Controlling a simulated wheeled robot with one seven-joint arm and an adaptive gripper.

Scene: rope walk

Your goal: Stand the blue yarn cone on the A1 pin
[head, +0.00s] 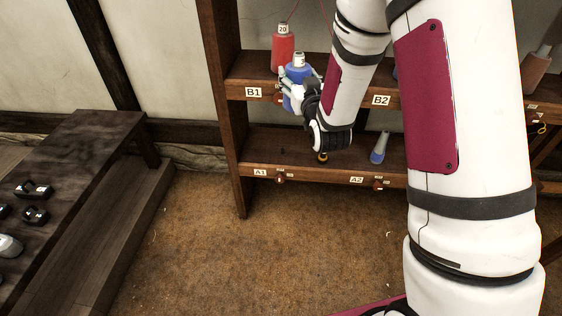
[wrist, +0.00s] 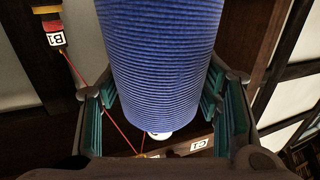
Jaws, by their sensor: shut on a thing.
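The blue yarn cone (head: 297,72) is held in my gripper (head: 294,88) at the height of the upper shelf, by the B1 label. Its pale tip points up in the head view. In the wrist view the ribbed blue cone (wrist: 160,60) fills the middle, with the fingers on both sides of it. The A1 label (head: 260,172) is on the edge of the lower shelf, below and left of my gripper. A small dark thing (head: 283,150) behind it may be the A1 pin; it is too small to tell.
A red cone (head: 283,48) tagged 20 stands on the upper shelf (head: 240,78), just behind the held cone. A blue-grey cone (head: 380,148) leans on the lower shelf (head: 330,160) by A2. A dark bench (head: 80,150) stands left. My arm hides part of the rack.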

